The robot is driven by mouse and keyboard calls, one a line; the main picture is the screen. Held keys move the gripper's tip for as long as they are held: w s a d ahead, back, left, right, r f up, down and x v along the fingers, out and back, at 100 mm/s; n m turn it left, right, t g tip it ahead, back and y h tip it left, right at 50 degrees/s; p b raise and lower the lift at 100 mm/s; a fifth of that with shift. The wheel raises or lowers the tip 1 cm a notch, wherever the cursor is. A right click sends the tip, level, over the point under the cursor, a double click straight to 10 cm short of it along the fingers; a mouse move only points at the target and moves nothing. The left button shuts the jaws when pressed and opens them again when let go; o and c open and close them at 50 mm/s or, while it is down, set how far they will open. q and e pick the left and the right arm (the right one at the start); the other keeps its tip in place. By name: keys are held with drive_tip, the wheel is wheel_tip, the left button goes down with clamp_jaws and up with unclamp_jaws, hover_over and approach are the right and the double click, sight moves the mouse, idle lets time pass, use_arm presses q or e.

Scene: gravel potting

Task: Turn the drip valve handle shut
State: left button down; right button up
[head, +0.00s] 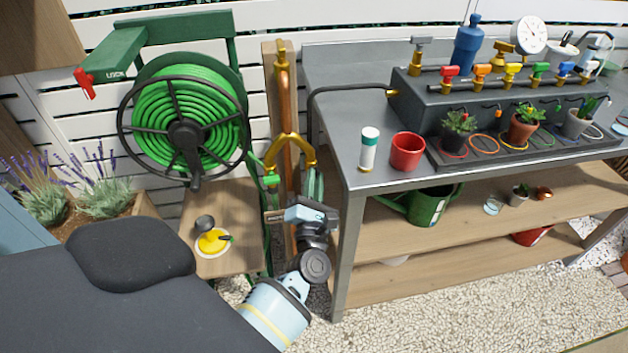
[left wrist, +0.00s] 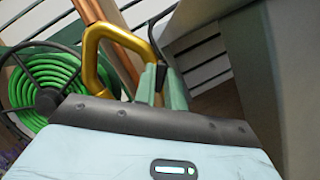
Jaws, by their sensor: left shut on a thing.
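A copper standpipe (head: 283,110) rises by the fence, with a two-legged brass fitting (head: 290,148) on it. My left gripper (head: 315,185) is just under the right leg of this fitting, with its green fingers pointing up. The brass fitting (left wrist: 97,50) curves beside the fingers in the left wrist view, where my left gripper (left wrist: 155,80) is shut with a small dark piece between the fingertips. That piece appears to be the drip valve handle (left wrist: 161,76), mostly hidden by the fingers; its angle cannot be told. My right gripper is not in view.
A green hose reel (head: 185,125) hangs left of the pipe. A metal-topped bench (head: 350,150) stands close on the right, with a white-and-green canister (head: 369,150) and a red pot (head: 407,152) near its edge. A black tube (head: 345,88) arches over the bench.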

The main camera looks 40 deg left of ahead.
use_arm(q)
drive_tip(key=m+h+p, duration=0.1)
drive_tip(key=m+p, duration=0.2)
drive_tip(key=m+g+h+p, duration=0.1)
drive_tip(key=m+p, duration=0.3)
drive_tip(key=m+h+p, duration=0.2)
drive_tip(key=m+p, duration=0.2)
drive_tip(key=shift+r+g, duration=0.25)
drive_tip(key=shift+g, duration=0.05)
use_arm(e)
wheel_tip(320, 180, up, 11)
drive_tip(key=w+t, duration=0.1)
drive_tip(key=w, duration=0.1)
use_arm(q)
drive_tip(key=shift+f+m, duration=0.1)
drive_tip(key=shift+m, duration=0.2)
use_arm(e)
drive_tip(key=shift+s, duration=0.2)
use_arm(q)
drive_tip(key=c, duration=1.5)
unclamp_jaws()
drive_tip(key=shift+o, duration=0.2)
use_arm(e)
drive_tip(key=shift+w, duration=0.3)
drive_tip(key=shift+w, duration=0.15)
use_arm(q)
drive_tip(key=shift+s, duration=0.1)
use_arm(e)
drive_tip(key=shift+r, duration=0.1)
